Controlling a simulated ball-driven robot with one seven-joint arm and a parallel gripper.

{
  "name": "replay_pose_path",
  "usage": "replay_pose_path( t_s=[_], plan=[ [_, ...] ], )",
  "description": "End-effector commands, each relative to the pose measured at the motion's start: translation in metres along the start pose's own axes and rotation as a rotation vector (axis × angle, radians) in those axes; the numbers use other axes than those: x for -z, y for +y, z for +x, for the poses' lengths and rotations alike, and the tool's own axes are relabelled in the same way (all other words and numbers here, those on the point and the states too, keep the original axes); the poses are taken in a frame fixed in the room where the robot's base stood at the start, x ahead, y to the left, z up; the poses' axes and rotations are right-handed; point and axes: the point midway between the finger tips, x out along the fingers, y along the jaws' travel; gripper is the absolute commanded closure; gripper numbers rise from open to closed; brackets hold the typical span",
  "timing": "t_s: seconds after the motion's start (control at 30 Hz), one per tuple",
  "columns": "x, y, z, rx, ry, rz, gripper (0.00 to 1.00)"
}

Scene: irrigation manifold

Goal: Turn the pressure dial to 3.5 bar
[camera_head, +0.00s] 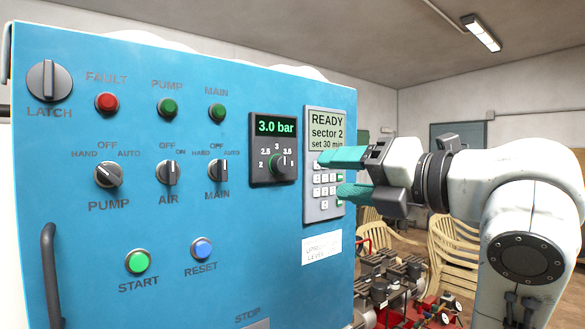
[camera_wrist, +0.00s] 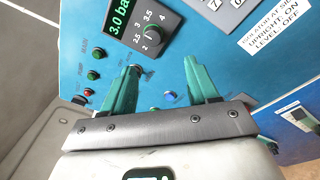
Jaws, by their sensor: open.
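The pressure dial (camera_head: 278,166) is a black knob on a dark plate on the blue cabinet, with marks including 2, 2.5, 3 and 3.5. The green display (camera_head: 277,126) above it reads 3.0 bar. In the wrist view the dial (camera_wrist: 155,39) is beyond the fingertips, and the display (camera_wrist: 121,16) is partly cut off. My gripper (camera_head: 331,175) has green fingers, spread apart and empty. In the head view it is right of the dial, in front of the keypad, apart from the knob. It also shows in the wrist view (camera_wrist: 161,66).
The keypad panel (camera_head: 310,205) reads READY, sector 2, set 30 min; my fingers hide part of it. Switches such as the MAIN selector (camera_head: 218,171) and the blue RESET button (camera_head: 201,249) lie left of the dial. A handle (camera_head: 52,275) is at far left. Chairs (camera_head: 452,250) stand behind.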

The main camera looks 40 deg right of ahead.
Motion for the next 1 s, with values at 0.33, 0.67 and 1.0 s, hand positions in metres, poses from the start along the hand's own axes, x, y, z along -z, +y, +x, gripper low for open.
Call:
replay_pose_path(
  t_s=[0.33,0.67,1.0],
  plan=[
    [-0.006,0.014,0.021,-0.01,0.0,-0.071,0.41],
    [-0.005,0.013,0.08,-0.009,-0.001,-0.07,0.41],
    [-0.005,0.012,0.103,-0.01,-0.006,-0.072,0.41]
  ],
)
